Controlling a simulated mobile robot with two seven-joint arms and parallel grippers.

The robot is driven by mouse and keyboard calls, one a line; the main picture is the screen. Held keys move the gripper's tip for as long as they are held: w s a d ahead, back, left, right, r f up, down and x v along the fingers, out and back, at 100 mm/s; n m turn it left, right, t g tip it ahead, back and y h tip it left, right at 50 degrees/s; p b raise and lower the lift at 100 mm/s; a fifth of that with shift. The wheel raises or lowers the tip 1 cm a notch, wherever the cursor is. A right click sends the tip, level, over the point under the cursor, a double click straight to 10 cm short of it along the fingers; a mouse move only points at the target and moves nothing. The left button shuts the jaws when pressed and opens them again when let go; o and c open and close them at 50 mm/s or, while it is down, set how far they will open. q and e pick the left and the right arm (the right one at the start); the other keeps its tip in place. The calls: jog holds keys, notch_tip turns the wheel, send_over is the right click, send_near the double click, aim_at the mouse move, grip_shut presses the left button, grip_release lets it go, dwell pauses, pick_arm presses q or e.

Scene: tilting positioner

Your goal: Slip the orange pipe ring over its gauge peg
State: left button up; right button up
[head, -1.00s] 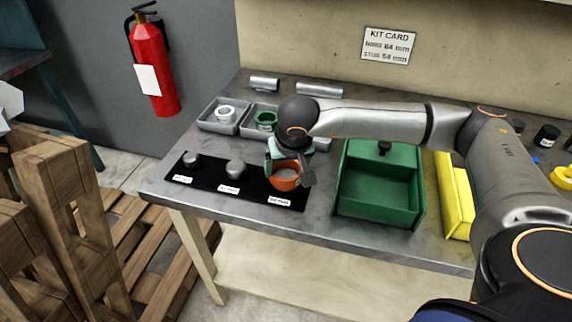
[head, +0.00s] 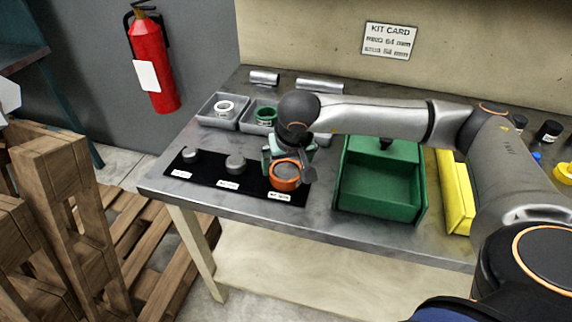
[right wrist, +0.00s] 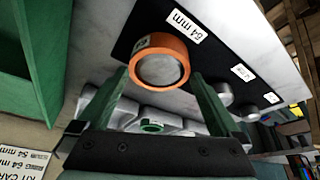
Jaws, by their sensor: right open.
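In that view the grey round top of the gauge peg (right wrist: 160,70) fills the inside of the ring (right wrist: 148,48), so the ring is around the peg. My right gripper (right wrist: 160,76) is open, its green fingers apart on either side of the ring's near side. In the head view the right gripper (head: 288,163) is just behind and above the ring. My left gripper is not in view.
Two shorter grey pegs (head: 236,164) (head: 190,156) stand to the left on the black mat (head: 210,172). Grey bins behind hold a white ring (head: 224,107) and a green ring (head: 266,116). A green bin (head: 380,190) stands close on the right, beside a yellow bin (head: 452,193).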

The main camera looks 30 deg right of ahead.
jog(key=v, duration=1.2)
jog(key=shift+f, duration=0.1)
